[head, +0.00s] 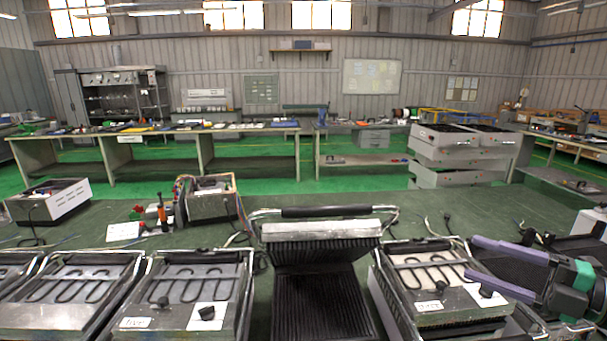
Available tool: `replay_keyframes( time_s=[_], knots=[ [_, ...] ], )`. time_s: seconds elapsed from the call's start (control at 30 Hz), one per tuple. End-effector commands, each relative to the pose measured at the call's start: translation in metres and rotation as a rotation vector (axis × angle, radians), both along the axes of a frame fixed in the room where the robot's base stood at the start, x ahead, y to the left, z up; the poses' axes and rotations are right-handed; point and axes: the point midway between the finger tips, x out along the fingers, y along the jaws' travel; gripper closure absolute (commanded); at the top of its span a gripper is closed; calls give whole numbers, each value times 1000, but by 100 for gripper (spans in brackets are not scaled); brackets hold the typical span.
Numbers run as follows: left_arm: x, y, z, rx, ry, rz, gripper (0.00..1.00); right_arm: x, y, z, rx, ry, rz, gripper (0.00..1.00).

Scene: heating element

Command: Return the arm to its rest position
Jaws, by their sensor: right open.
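My right gripper (470,258) comes in from the right edge with two purple fingers spread apart. Nothing is held between them. The fingers point left, and their tips overlap the right side of a heating unit (455,308) with a dark looped heating element (425,274). I cannot tell whether they touch it. A black knob (435,305) and a small white label are on that unit. The dark arm and wrist of my right side fill the right edge. My left gripper is not in view.
An open contact grill (320,300) stands front centre. More heating units (190,285) line the front left. A wired open box (212,200), an orange-handled tool (160,212) and a grey box (48,202) stand behind. The green bench (300,198) is partly bare there.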

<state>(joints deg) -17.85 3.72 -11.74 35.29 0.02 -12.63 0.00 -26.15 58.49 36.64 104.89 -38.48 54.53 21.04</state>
Motion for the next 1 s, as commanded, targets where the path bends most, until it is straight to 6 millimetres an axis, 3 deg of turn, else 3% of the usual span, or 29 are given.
replay_keyframes(
  time_s=[0.17, 0.37, 0.53, 0.67, 0.73, 0.83, 0.9, 1.0],
  knots=[
    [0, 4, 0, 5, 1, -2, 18, 17, -9, -5, 140, -18, -138, 33],
    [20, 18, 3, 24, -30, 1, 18, 36, -31, -21, 325, -5, -352, 33],
    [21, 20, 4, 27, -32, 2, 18, 46, -58, -56, 518, 73, -607, 33],
    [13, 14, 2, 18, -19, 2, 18, 42, -78, -119, 691, 245, -888, 33],
    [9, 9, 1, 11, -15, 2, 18, 27, -78, -170, 778, 412, -1063, 33],
    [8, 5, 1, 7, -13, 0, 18, -4, -59, -236, 838, 675, -1259, 33],
    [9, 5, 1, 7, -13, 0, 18, -26, -40, -268, 844, 838, -1342, 33],
    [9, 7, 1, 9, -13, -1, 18, -56, -11, -300, 828, 1043, -1418, 33]
  ],
)
